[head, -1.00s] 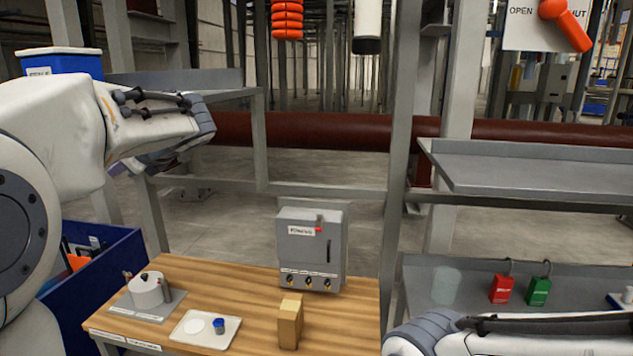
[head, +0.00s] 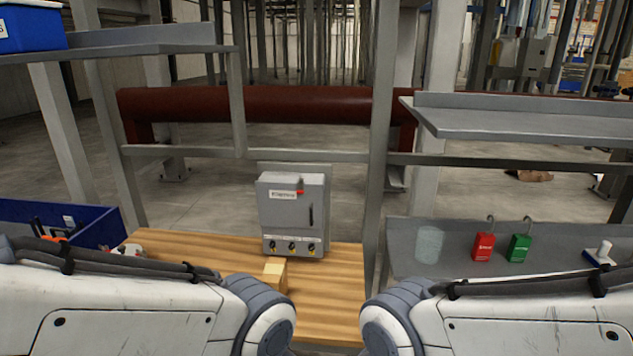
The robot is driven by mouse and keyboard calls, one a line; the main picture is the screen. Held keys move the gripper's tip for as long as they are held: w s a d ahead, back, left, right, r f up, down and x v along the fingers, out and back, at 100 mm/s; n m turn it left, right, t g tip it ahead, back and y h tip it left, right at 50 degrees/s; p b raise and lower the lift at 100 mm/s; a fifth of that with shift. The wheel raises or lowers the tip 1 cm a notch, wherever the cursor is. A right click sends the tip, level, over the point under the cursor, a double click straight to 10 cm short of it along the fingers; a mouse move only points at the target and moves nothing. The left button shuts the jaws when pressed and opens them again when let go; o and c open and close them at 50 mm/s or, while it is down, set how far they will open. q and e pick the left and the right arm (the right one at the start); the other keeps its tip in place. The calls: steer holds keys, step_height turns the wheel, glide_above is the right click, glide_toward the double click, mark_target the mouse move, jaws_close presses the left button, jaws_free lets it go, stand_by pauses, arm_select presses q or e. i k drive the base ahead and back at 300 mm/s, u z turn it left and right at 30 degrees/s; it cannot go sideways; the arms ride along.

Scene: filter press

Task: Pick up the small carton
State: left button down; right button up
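The small carton (head: 275,270) is a tan box standing on the wooden table, in front of the grey control box. Its lower part is hidden behind my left arm. My two arms reach in from the left and right along the bottom of the head view. Neither gripper shows in the picture, so I cannot see their fingers.
The grey control box (head: 291,215) stands on the wooden table (head: 335,290). A red padlock (head: 483,247) and a green padlock (head: 519,247) are on the right grey shelf, beside a translucent cylinder (head: 429,245). A blue bin (head: 95,230) is at left. Steel posts frame the table.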

mark_target(274, 275)
steer(key=u, duration=0.35)
steer(key=k, duration=0.65)
steer(key=u, duration=0.75)
steer(key=i, duration=1.45)
steer(key=z, duration=0.7)
